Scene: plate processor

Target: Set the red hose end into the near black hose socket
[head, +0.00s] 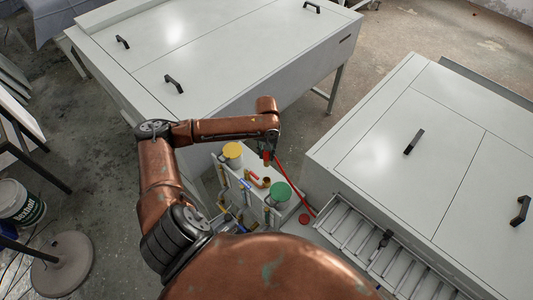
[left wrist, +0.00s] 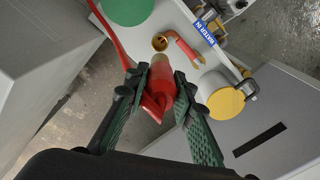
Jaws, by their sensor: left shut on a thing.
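My left gripper (head: 268,154) is shut on the red hose end (left wrist: 160,86), above the white unit between the two machines. In the left wrist view the green-padded fingers (left wrist: 162,75) grip it from both sides. A red elbow pipe with brass ends (left wrist: 184,48) is beside that opening. The red hose (head: 287,180) runs down to the right from the gripper. I cannot make out a clearly black socket. My right gripper is not in view.
A green lid (head: 280,192) and a yellow lid (head: 232,150) flank the fittings on the unit. A blue label (left wrist: 204,33) is nearby. Large grey machines (head: 210,45) (head: 430,125) stand on both sides, leaving a narrow space. A roller rack (head: 365,235) is at lower right.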

